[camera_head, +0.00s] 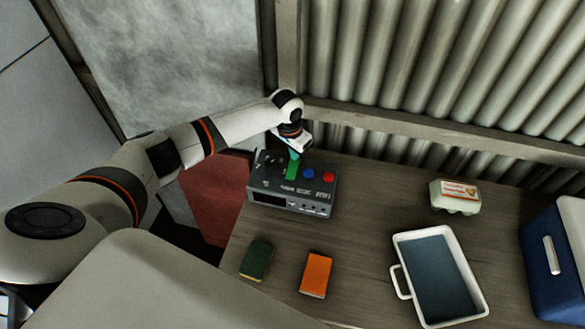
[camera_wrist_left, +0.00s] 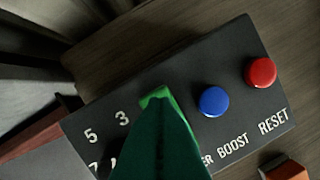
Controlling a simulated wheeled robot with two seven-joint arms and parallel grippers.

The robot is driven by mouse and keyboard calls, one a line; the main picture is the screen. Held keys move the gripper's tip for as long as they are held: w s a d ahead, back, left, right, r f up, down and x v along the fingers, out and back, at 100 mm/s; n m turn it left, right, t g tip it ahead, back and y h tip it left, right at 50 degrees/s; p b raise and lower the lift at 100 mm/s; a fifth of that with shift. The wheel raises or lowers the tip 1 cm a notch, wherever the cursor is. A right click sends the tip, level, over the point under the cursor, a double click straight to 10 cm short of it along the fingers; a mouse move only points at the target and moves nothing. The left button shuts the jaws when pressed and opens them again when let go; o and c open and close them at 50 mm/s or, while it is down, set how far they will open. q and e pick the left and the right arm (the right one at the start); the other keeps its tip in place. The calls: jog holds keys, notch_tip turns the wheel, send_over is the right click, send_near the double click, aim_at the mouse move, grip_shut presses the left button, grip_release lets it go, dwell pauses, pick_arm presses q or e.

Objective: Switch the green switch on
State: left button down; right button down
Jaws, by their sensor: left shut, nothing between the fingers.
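A dark control box (camera_head: 262,182) stands on the wooden bench, with a blue button (camera_head: 309,173), a red button (camera_head: 328,176) and a green switch (camera_head: 291,173) on its top. In the left wrist view, the bright green edge of the switch (camera_wrist_left: 157,94) shows just beyond my fingertips; the rest of it is hidden. My left gripper (camera_head: 294,155) is shut and empty, pointing down with its green fingers at the switch. I cannot tell whether they touch, nor which way the switch is set. The blue button (camera_wrist_left: 214,101) and red button (camera_wrist_left: 261,72) are to the right.
A green sponge (camera_head: 256,260) and an orange block (camera_head: 316,274) lie in front of the box. An egg carton (camera_head: 455,196), a white tray (camera_head: 402,238) and a blue cooler (camera_head: 550,255) stand to the right. A corrugated wall is behind the bench.

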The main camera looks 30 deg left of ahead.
pick_arm(q)
jog(key=shift+f+b, duration=0.35)
jog(key=shift+f, duration=0.4)
jog(key=shift+r, duration=0.15)
notch_tip(320, 180, up, 7)
jog(key=p, duration=0.7)
jog(key=shift+p, duration=0.4)
dwell(0.3)
